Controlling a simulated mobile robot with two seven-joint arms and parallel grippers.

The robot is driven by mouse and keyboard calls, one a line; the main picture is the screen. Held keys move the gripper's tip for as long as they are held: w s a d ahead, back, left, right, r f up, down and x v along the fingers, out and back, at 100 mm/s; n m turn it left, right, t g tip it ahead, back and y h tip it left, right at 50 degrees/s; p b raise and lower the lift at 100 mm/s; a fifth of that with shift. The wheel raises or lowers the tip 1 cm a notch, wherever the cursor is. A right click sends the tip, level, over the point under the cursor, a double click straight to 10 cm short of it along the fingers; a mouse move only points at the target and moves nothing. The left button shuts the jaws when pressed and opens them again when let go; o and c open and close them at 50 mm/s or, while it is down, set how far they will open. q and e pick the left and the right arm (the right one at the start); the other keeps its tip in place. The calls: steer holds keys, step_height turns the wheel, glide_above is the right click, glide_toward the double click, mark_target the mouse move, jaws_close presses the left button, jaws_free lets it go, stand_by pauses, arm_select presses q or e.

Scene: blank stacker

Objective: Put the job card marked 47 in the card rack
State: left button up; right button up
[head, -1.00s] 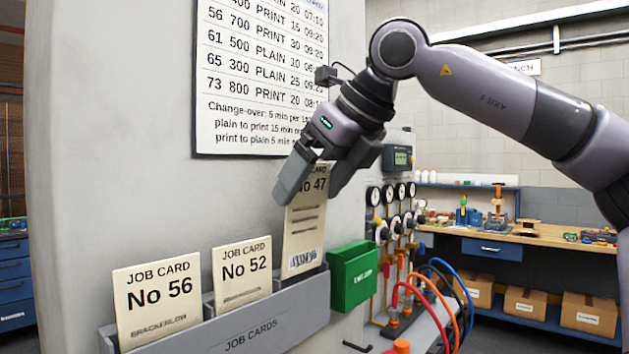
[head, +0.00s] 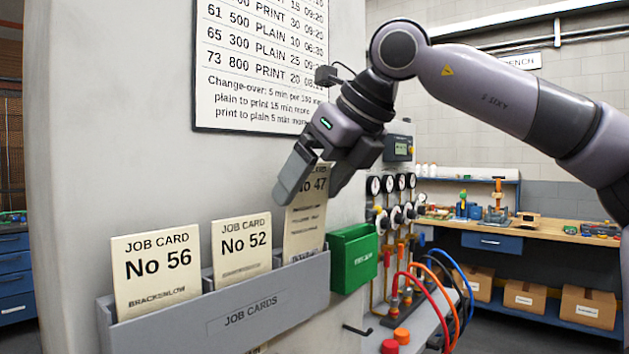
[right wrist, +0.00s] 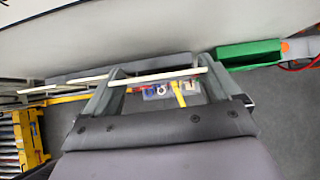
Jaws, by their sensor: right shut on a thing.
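The job card marked 47 (head: 303,232) is cream coloured and upright in the head view. Its lower end is hidden behind the front wall of the grey card rack (head: 225,318), at the rack's right-hand compartment. My right gripper (head: 311,194) is shut on its upper part, above the rack. In the right wrist view the card (right wrist: 160,78) shows edge-on between the fingers. Cards No 56 (head: 155,275) and No 52 (head: 242,248) stand in the left and middle compartments. My left gripper is not in view.
A green box (head: 353,259) sits on the wall just right of the rack. Gauges (head: 390,184) and coloured hoses (head: 430,290) lie further right. A printed schedule (head: 265,75) hangs above the rack. A workbench (head: 530,230) stands behind.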

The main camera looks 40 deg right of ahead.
steer(key=shift+f+b, duration=0.3)
steer(key=shift+f, duration=0.25)
steer(key=o, duration=1)
steer(key=shift+r, duration=0.1)
steer(key=v, duration=0.7)
steer(key=shift+d, duration=0.1)
